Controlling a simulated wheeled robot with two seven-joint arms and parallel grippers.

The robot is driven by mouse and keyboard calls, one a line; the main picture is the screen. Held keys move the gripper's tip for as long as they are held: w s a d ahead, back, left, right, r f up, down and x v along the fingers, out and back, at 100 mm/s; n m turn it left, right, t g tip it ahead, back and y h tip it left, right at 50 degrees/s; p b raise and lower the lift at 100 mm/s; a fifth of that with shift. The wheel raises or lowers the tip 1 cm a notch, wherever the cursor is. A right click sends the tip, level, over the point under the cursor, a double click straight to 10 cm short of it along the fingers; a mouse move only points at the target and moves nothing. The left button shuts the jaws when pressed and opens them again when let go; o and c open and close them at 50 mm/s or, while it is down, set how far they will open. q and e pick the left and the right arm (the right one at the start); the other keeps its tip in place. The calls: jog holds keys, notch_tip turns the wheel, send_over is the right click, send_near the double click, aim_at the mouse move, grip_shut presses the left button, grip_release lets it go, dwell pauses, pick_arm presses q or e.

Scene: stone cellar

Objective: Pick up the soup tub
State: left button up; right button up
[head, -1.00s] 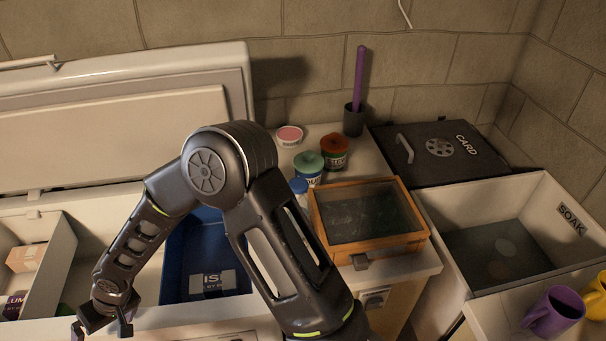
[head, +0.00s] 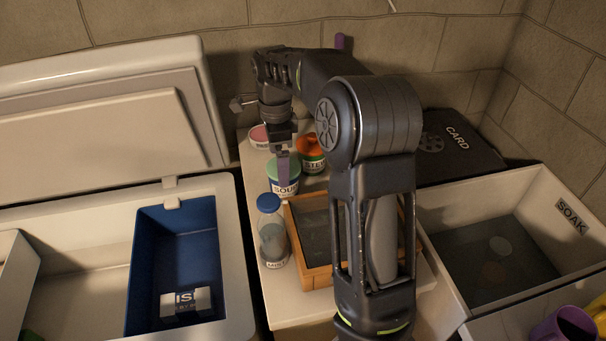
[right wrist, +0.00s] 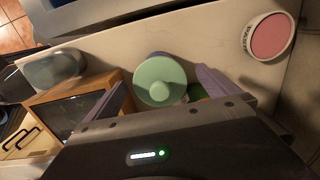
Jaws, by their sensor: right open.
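The soup tub (head: 285,185) has a green lid and a label reading "SOU", partly covered by my finger. It stands upright on the pale counter behind the jar and the wooden box. My right gripper (head: 283,160) points down at it, with one purple finger in front of the tub. In the right wrist view the tub's round green lid (right wrist: 158,82) lies between the two spread purple fingers of my right gripper (right wrist: 160,92). The gripper is open and holds nothing. I cannot tell whether a finger touches the tub. My left gripper is not in view.
Close by are a blue-lidded glass jar (head: 272,235), an orange-lidded tub (head: 311,153), a pink-topped tub (head: 260,137) and a glass-topped wooden box (head: 313,278). The open freezer (head: 235,250) is left, the soak basin (head: 575,235) right.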

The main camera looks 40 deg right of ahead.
aim_at(292, 189)
jog(key=shift+s+d+r+m, duration=0.25)
jog(key=shift+d+m, duration=0.05)
jog(key=shift+d, duration=0.1)
jog(key=shift+f, duration=1.35)
jog(key=shift+f, duration=0.1)
notch_tip(292, 189, down, 5)
jog(key=shift+f+p, duration=0.1)
jog(key=shift+p, duration=0.7)
jog(key=shift+c, duration=0.6)
jog(key=c, duration=1.6)
